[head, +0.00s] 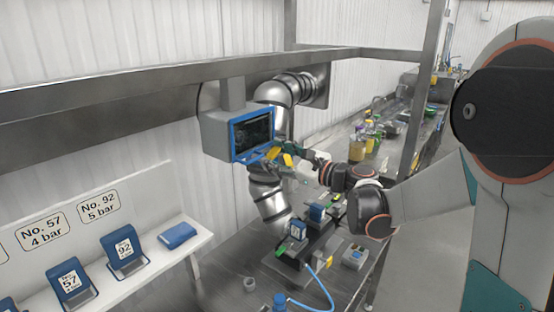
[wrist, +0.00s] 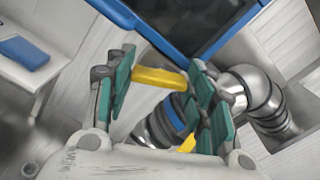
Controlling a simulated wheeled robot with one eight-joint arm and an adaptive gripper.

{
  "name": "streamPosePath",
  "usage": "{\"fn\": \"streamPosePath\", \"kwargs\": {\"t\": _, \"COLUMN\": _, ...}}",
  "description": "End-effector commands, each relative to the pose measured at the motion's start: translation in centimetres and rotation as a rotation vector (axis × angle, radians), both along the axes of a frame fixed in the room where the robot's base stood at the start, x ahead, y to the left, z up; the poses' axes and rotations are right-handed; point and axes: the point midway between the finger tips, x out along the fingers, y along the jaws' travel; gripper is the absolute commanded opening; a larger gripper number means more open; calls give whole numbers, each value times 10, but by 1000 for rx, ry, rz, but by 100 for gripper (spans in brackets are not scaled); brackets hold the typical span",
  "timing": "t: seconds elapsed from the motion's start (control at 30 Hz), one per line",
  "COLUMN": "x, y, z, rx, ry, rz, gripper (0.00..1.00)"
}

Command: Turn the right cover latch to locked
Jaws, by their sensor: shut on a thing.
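A grey box cover with a blue frame (head: 236,140) and a dark window hangs by the wall in the head view; the blue frame (wrist: 158,48) crosses the top of the wrist view. Yellow latch handles (head: 272,153) show at its lower right edge. My gripper (head: 286,153) is at that edge. In the wrist view, one yellow latch handle (wrist: 158,78) lies between the green pads of my gripper (wrist: 160,85), which is shut on it. A second yellow piece (wrist: 187,144) shows lower, partly hidden by a finger. The latch's lock position cannot be read.
Steel ducts (head: 268,190) stand right behind the cover. A steel beam (head: 150,77) runs across above. A bench below holds a dark fixture (head: 300,250) and a blue hose (head: 325,290). A white shelf with blue numbered stands (head: 125,250) is at left.

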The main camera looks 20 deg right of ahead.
Motion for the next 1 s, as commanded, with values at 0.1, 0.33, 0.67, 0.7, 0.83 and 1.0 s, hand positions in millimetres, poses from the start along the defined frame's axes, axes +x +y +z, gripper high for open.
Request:
{"fn": "streamPosePath", "kwargs": {"t": 0.1, "x": 0, "y": 0, "z": -1, "rx": -90, "ry": -65, "rz": 0, "gripper": 26}}
{"fn": "streamPosePath", "kwargs": {"t": 0.33, "x": -1, "y": 1, "z": -2, "rx": -267, "ry": -194, "rz": 0, "gripper": 26}}
{"fn": "streamPosePath", "kwargs": {"t": 0.67, "x": -1, "y": 1, "z": -3, "rx": -520, "ry": -378, "rz": 0, "gripper": 26}}
{"fn": "streamPosePath", "kwargs": {"t": 0.7, "x": -1, "y": 2, "z": -3, "rx": -550, "ry": -400, "rz": 0, "gripper": 26}}
{"fn": "streamPosePath", "kwargs": {"t": 0.83, "x": -2, "y": 2, "z": -3, "rx": -642, "ry": -466, "rz": 0, "gripper": 26}}
{"fn": "streamPosePath", "kwargs": {"t": 1.0, "x": -2, "y": 2, "z": -4, "rx": -745, "ry": -541, "rz": 1, "gripper": 26}}
